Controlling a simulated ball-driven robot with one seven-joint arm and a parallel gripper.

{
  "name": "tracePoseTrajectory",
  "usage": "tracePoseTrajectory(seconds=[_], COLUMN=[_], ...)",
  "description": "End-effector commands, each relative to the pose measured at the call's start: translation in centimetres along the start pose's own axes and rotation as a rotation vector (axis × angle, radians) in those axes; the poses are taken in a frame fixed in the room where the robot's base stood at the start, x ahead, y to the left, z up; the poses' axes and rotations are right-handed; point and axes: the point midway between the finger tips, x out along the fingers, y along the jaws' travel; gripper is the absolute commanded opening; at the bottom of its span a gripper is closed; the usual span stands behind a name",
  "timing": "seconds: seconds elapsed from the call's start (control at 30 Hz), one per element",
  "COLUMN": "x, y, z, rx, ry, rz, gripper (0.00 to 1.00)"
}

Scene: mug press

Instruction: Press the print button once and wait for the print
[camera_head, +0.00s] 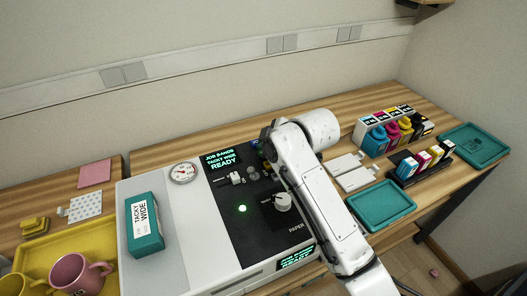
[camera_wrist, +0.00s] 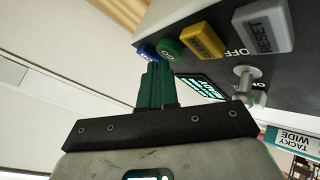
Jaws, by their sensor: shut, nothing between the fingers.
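In the wrist view, my gripper (camera_wrist: 153,66) has its teal fingers together and empty. The fingertips are at the row of buttons, overlapping the edges of a blue button (camera_wrist: 147,50) and a round green button (camera_wrist: 170,48); I cannot tell whether they touch either. The green button's lettering looks like "GO"; I cannot read a print label. The white press (camera_head: 147,184) fills the front of the head view. Its display (camera_head: 220,160) reads "JOB BANDS TACKY WIDE READY" and also shows in the wrist view (camera_wrist: 203,88). In the head view my arm hides the fingertips.
A yellow CLEAN button (camera_wrist: 203,42), a grey RESET button (camera_wrist: 263,28) and an ON/OFF toggle (camera_wrist: 245,78) are close by. A PAPER knob (camera_head: 283,202), green lamp (camera_head: 242,208) and teal "TACKY WIDE" box (camera_head: 144,226) are on the press. Ink bottles (camera_head: 392,136) stand at right.

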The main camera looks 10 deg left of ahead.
Motion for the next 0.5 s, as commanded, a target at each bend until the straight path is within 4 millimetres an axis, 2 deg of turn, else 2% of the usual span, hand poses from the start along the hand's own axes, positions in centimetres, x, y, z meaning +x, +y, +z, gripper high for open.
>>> tracePoseTrajectory(seconds=[0.5], x=[0.44], y=[-0.33], z=[0.32], rx=[0.0], ry=[0.0], rz=[0.0], gripper=[0.0])
